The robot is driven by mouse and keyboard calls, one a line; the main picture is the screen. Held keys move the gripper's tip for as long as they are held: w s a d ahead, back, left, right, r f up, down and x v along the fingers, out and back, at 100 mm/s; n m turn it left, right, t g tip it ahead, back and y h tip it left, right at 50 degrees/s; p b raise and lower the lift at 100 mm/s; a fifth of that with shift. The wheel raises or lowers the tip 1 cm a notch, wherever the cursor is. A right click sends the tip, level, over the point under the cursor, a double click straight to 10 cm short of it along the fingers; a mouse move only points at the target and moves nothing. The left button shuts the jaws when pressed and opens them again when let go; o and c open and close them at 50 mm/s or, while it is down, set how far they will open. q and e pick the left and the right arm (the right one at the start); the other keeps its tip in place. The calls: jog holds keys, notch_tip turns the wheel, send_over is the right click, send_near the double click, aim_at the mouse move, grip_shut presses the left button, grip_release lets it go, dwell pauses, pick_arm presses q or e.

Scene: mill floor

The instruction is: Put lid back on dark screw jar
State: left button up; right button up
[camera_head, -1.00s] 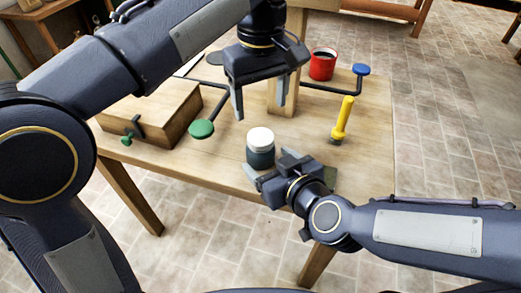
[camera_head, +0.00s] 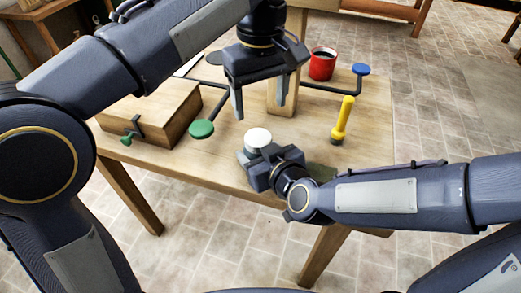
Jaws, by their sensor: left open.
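The dark screw jar is mostly hidden behind my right gripper (camera_head: 262,160). The white lid (camera_head: 257,137) shows on top of it, near the front edge of the table. I cannot tell if the lid is screwed on or only resting. My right gripper is at the jar from the front right, with a finger showing on its left side. Whether the fingers are shut on the jar is hidden. My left gripper (camera_head: 260,108) is open and empty, pointing down above and behind the jar, apart from the lid.
On the wooden table (camera_head: 368,150) are a wooden box (camera_head: 150,110) at left, a green-knobbed lever (camera_head: 202,128), a wooden post (camera_head: 283,92), a red mug (camera_head: 322,64), a blue-knobbed lever (camera_head: 361,70) and a yellow-handled tool (camera_head: 343,118).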

aim_at(258, 137)
jog(key=c, duration=0.7)
grip_shut()
pick_arm(q)
jog(key=n, duration=0.4)
jog(key=shift+s+a+n, duration=0.15)
jog(key=shift+a+n, duration=0.1)
jog(key=shift+n, duration=0.05)
jog(key=shift+f, duration=0.1)
jog(key=shift+f, duration=3.95)
jog(key=shift+c, duration=0.5)
